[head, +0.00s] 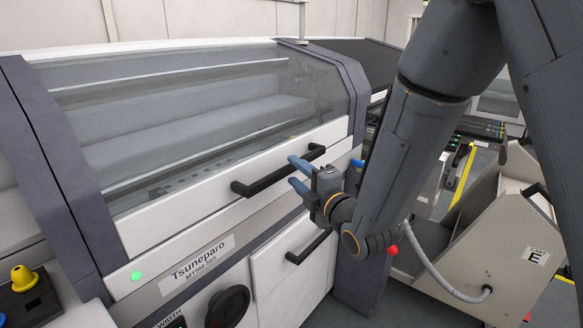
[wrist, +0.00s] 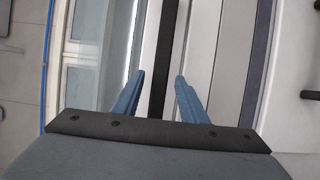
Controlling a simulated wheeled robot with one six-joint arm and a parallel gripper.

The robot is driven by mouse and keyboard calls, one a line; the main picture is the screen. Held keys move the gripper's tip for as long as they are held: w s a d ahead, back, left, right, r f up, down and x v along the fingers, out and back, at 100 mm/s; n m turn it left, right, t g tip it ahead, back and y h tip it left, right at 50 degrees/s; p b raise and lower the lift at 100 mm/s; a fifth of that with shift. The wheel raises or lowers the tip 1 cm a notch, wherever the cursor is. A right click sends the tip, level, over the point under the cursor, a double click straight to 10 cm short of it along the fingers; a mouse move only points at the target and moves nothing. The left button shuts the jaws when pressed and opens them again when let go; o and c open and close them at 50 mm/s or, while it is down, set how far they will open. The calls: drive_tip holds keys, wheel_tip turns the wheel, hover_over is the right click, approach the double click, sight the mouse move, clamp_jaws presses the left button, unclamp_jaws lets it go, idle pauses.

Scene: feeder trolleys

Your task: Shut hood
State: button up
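The hood (head: 200,110) is a clear window in a white and dark grey frame on the front of the machine. In the head view its lower edge lies along the white front panel, with no clear gap showing. Its black bar handle (head: 262,184) runs along the white lower strip. My gripper (head: 294,173) is open at the right part of this handle, with two blue fingers pointing at it. In the wrist view the handle (wrist: 160,60) runs between the two separated fingertips (wrist: 159,76). I cannot tell whether the fingers touch it.
Below the hood are a name panel (head: 197,262), a cabinet door with a second black handle (head: 308,247) and a dark round knob (head: 228,307). A green light (head: 136,275) glows at lower left.

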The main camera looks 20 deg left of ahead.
sight(292, 170)
drive_tip(key=shift+x, duration=1.7)
clamp_jaws()
